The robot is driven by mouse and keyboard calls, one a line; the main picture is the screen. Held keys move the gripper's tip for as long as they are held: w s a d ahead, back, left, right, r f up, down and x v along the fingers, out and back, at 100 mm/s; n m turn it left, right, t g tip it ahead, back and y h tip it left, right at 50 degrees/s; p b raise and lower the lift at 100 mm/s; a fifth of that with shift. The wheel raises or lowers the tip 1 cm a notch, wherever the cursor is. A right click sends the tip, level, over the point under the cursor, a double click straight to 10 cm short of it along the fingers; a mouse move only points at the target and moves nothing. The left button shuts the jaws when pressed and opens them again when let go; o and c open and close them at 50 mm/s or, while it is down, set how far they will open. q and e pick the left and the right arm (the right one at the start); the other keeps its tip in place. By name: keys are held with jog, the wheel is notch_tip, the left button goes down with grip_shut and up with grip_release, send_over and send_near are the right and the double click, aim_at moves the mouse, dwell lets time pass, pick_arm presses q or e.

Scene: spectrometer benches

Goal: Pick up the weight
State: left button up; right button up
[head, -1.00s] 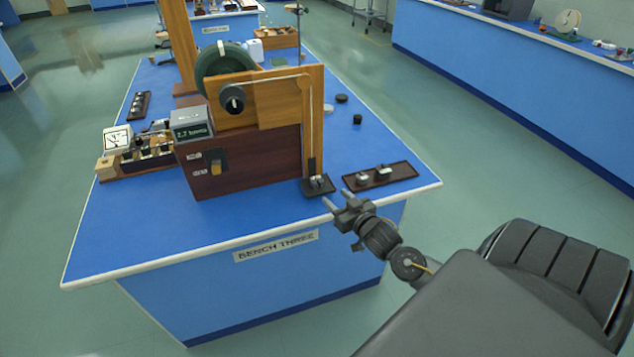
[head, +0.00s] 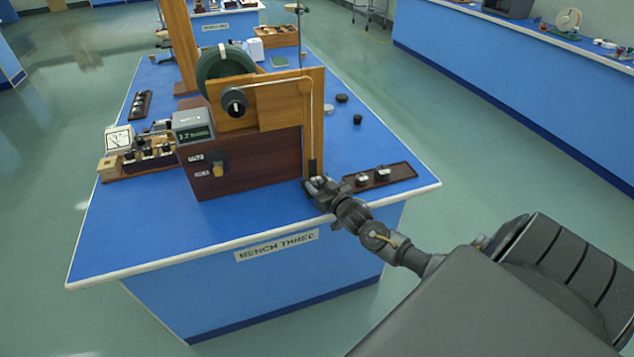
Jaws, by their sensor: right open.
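My right gripper (head: 312,184) is at the foot of the wooden apparatus (head: 262,108), low over a small dark pad at the bench's front. Its jaws are open. A small metal weight that showed on this pad is now mostly hidden by the gripper, and I cannot tell whether the fingers touch it. A dark tray (head: 405,171) just right of the gripper holds small metal weights, one nearer (head: 362,179) and one farther (head: 383,173). My left gripper is not in view.
The apparatus box with its orange-brown knob (head: 217,170) and grey display (head: 193,128) stands close left of the gripper. Small dark discs (head: 342,98) lie behind it. The blue bench top (head: 160,245) is clear at front left.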

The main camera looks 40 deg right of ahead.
jog(key=c, duration=0.9)
